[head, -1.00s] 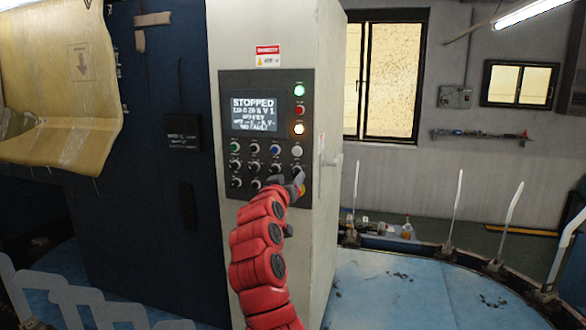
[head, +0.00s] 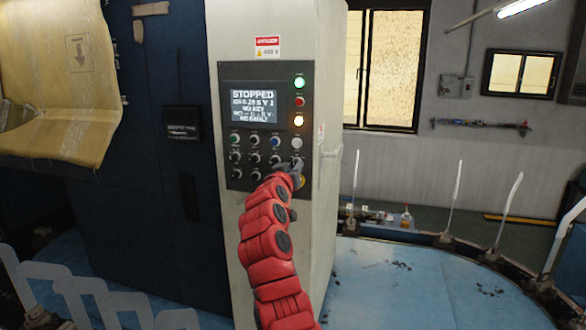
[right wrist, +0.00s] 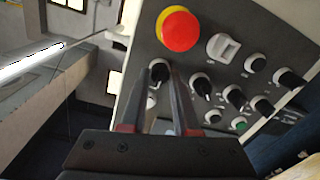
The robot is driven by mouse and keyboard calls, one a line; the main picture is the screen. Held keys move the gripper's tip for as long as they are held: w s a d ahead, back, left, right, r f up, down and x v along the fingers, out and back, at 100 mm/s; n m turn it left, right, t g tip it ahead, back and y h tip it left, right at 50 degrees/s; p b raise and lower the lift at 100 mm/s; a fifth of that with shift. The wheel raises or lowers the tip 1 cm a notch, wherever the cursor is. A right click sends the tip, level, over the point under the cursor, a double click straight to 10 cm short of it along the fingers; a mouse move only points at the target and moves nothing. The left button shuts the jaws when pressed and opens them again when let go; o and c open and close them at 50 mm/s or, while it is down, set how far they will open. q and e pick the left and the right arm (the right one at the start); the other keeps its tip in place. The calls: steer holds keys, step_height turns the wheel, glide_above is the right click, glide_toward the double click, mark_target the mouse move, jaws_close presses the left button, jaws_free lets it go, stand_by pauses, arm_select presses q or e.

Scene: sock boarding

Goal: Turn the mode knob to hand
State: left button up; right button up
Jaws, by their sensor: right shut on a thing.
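The control panel (head: 228,110) is on the front of the pale cabinet, with a screen (head: 258,107) reading STOPPED. Several black knobs sit in rows below it; their labels are too small to read. My right gripper (head: 296,165) is at the right-hand end of the upper knob row and hides part of it. In the right wrist view its two fingers (right wrist: 165,72) are shut on a dark knob (right wrist: 157,74) with a pale base. Other knobs (right wrist: 202,87) are beside it. My left gripper is not in view.
A red emergency button (right wrist: 181,31) with a yellow ring is close to the held knob, and a white switch (right wrist: 223,48) is beside that. A blue platform (head: 390,285) lies right of the cabinet.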

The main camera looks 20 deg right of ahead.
jaws_close()
steer(key=shift+n+b, duration=3.2)
steer(key=shift+n, duration=1.3)
steer(key=o, duration=0.9)
jaws_free()
steer(key=shift+a, duration=0.1)
